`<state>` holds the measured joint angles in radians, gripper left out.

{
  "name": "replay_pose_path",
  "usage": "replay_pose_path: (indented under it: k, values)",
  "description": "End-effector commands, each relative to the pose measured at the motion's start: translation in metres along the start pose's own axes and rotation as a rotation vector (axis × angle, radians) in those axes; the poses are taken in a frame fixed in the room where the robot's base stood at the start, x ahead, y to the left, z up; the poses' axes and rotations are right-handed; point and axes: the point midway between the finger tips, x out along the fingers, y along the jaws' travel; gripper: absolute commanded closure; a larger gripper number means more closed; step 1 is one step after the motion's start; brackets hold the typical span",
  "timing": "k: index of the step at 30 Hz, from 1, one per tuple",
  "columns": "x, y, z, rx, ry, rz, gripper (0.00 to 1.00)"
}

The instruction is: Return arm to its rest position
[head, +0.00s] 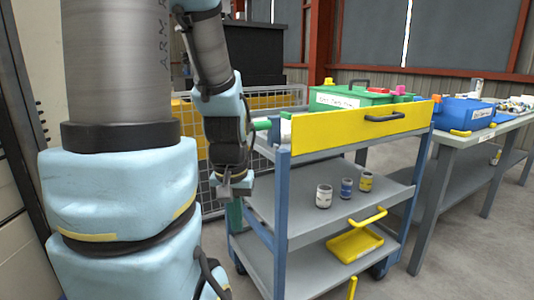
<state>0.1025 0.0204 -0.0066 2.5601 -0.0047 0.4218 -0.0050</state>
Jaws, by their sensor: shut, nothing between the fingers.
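My arm fills the left of the head view, with a large grey and light-blue link in front. A thinner part of the arm comes down from the top and ends at my gripper (234,184). The gripper points downward at the left side of the grey cart (300,178). It looks shut and empty, though its fingers are small and dark here. I cannot tell whether it touches the cart or is only in front of it.
The cart has a yellow front panel (345,132) and a green box (350,96) on top. Several small jars and a yellow tray (355,245) sit on its lower shelves. A table with a blue bin (468,112) stands right. A mesh fence (225,195) is behind my arm.

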Motion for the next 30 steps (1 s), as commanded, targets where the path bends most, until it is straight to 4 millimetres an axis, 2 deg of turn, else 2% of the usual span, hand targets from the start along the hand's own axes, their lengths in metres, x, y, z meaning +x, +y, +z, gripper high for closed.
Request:
replay_pose_path:
  k: [1, 9, 15, 21, 30]
  values:
    - [-0.033, 0.0, -0.005, 0.0, 0.0, 0.0, 1.0]
    - [-0.114, 0.0, -0.016, 0.0, 0.0, 0.0, 1.0]
    - [-0.159, 0.001, -0.022, 0.0, 0.0, 0.0, 1.0]
    - [-0.175, 0.001, -0.025, 0.0, 0.0, 0.0, 1.0]
    - [-0.174, 0.001, -0.024, 0.0, 0.0, 0.0, 1.0]
